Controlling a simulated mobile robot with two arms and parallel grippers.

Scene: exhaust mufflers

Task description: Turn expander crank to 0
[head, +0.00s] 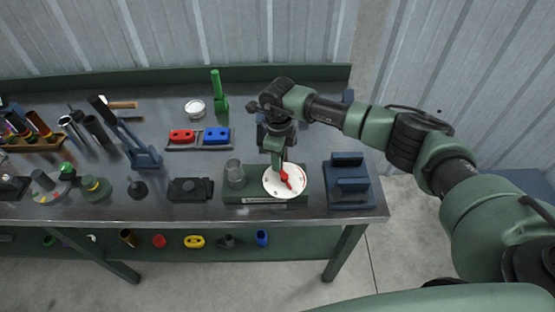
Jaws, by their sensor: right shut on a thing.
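The expander crank (285,176) is a red handle on a round white dial (273,187). The dial sits on a green base (236,198) near the table's front edge. My right gripper (283,167) reaches down onto the dial from above and is shut on the red crank. The dial's marks are too small to read, so I cannot tell which number the crank points at. My left gripper is not in view.
Red (181,136) and blue (217,135) pieces lie on a tray behind. Various tools fill the table's left side.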

